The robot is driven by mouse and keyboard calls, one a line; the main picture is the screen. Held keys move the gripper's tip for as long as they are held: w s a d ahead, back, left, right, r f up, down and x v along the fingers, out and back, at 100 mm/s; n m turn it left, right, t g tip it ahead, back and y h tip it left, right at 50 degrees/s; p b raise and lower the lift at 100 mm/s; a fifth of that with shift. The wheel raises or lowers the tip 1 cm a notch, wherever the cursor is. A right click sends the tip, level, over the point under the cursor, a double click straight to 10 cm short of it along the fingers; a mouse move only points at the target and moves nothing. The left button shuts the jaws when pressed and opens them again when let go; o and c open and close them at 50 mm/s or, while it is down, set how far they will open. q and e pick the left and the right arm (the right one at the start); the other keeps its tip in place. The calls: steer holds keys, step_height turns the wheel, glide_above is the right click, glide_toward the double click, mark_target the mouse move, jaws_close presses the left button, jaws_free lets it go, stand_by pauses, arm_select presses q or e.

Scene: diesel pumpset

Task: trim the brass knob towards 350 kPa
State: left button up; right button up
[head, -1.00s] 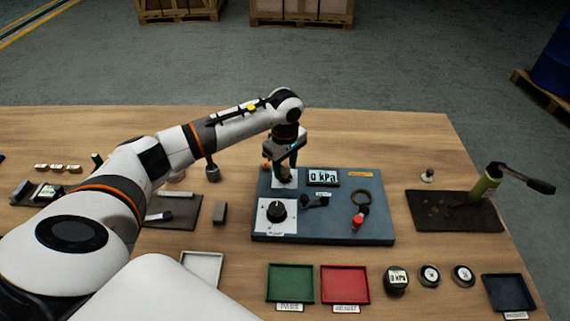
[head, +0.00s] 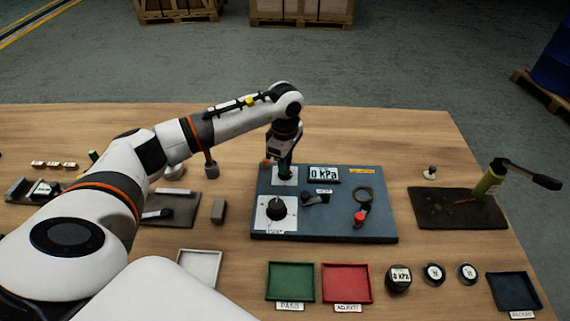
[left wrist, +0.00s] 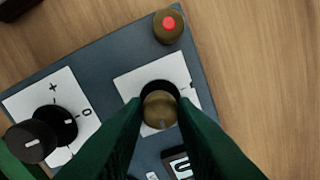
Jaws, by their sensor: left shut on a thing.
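The brass knob (left wrist: 160,109) stands on a white dial plate on the blue-grey panel (head: 340,222). My left gripper (head: 284,172) points down over the plate at the panel's back left, and its green fingers (left wrist: 160,112) are shut on the knob from both sides. In the head view the gripper hides the knob. The display (head: 324,174) beside it reads 0 kPa. My right gripper is not in view.
A black knob (head: 277,208) on a white plate with plus and minus marks sits at the panel's front left. A red-topped brass piece (left wrist: 168,26) is close to the gripper. Green (head: 290,297) and red (head: 346,297) trays lie in front. A hand pump (head: 490,180) stands right.

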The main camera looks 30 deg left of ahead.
arm_select(q)
steer(key=shift+n+b, duration=0.6)
steer(key=shift+n, duration=1.2)
steer(key=shift+r, duration=0.1)
steer(key=o, duration=1)
step_height(320, 180, up, 12)
steer(key=b, duration=0.2)
steer(key=shift+b, duration=0.3)
